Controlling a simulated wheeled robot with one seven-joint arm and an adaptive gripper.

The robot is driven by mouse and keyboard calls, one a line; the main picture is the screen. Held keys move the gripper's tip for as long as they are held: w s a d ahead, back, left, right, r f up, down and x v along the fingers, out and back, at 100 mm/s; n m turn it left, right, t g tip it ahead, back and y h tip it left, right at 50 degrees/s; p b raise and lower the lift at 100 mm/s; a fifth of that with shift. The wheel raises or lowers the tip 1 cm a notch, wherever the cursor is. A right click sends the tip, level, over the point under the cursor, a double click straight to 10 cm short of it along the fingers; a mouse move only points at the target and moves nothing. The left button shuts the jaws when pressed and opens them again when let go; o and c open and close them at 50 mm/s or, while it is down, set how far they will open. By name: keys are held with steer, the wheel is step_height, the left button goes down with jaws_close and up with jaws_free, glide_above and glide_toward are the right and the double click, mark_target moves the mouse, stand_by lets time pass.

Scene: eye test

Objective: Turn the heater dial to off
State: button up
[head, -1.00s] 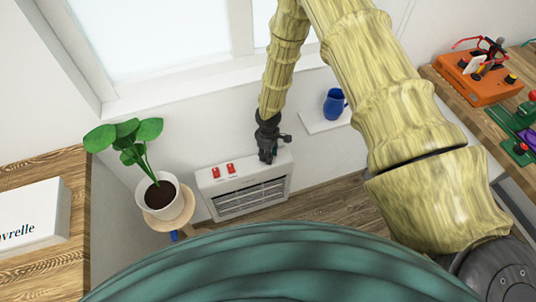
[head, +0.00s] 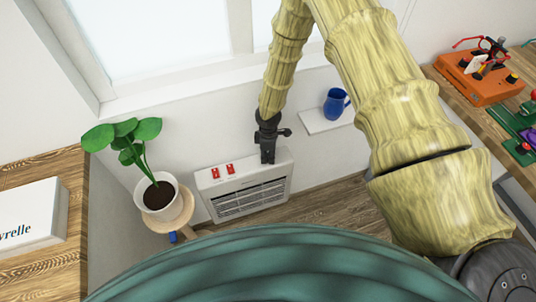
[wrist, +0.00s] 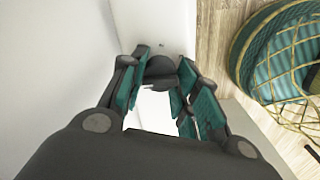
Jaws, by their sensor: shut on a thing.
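The heater (head: 206,186) is a white box with a dark front grille, low against the wall under the window. Two red switches (head: 216,173) sit at the left of its top. My gripper (head: 268,158) points down at the right part of the heater's top. In the wrist view, a dark round dial (wrist: 160,68) on the white heater top (wrist: 155,28) sits between the teal-padded fingertips of my gripper (wrist: 160,82), which are shut on it. In the head view my gripper hides the dial, and its markings cannot be read.
A potted plant (head: 158,198) on a round wooden stand is left of the heater. A blue mug (head: 335,103) stands on a small white shelf (head: 322,121) to the right. A wooden table (head: 50,262) is at left; an orange box (head: 478,80) lies on a right-hand bench.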

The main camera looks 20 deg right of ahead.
mark_target(268, 154)
steer(key=o, duration=1.1)
step_height(268, 154, up, 12)
stand_by(0.6)
steer(key=s+a+f+m+y, duration=0.1)
steer(key=s+f+m, duration=0.35)
steer(key=s, duration=0.65)
steer(key=s+a+f+m+y, duration=0.1)
steer(key=s+f+m, duration=0.2)
steer(key=s+f, duration=0.5)
steer(key=s+d+m, duration=0.1)
steer(key=s+m, duration=0.1)
steer(key=s, duration=0.3)
steer(key=s+d+r+m+h, duration=0.1)
steer(key=s+d+m, duration=0.1)
steer(key=s, duration=0.4)
steer(key=s+d+m+h, duration=0.1)
steer(key=s+d+m, duration=0.1)
steer(key=s, duration=0.4)
steer(key=shift+s+d+r+m, duration=0.15)
steer(key=shift+s+r+m, duration=0.05)
steer(key=shift+r+m, duration=0.15)
